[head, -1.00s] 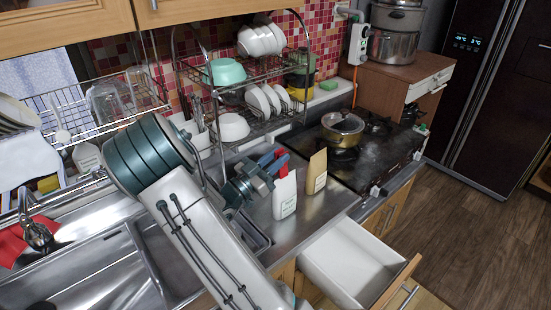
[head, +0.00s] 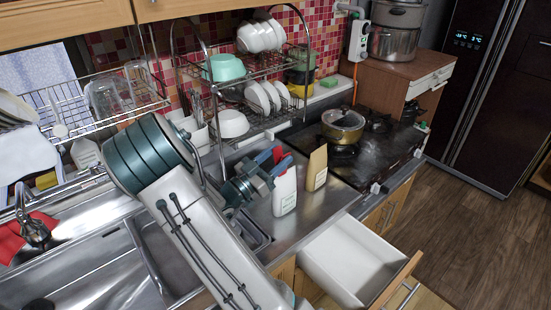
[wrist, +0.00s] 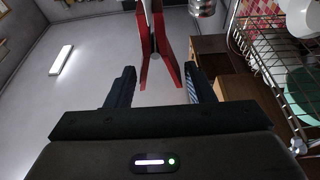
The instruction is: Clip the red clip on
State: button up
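The red clip (wrist: 164,45) shows in the wrist view just past my fingertips, its two red arms spread towards my gripper (wrist: 161,70). My fingers stand apart on either side of it, with gaps, and do not touch it. A pale thing shows at the clip's far end; I cannot tell whether the clip grips it. In the head view my gripper (head: 275,163) is at the top of the white bag (head: 285,192), and I cannot clearly make out the clip. A brown bag (head: 317,168) stands upright to the right of the white bag.
The dish rack (head: 255,72) with bowls and plates is close behind my gripper. A gold pot (head: 343,127) is on the stove (head: 375,150) to the right. An open drawer (head: 350,262) sticks out in front. The sink (head: 90,270) is at left.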

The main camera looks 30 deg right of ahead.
jog(key=b+v, duration=0.3)
jog(key=v, duration=1.1)
jog(key=shift+b, duration=0.4)
jog(key=shift+d, duration=0.15)
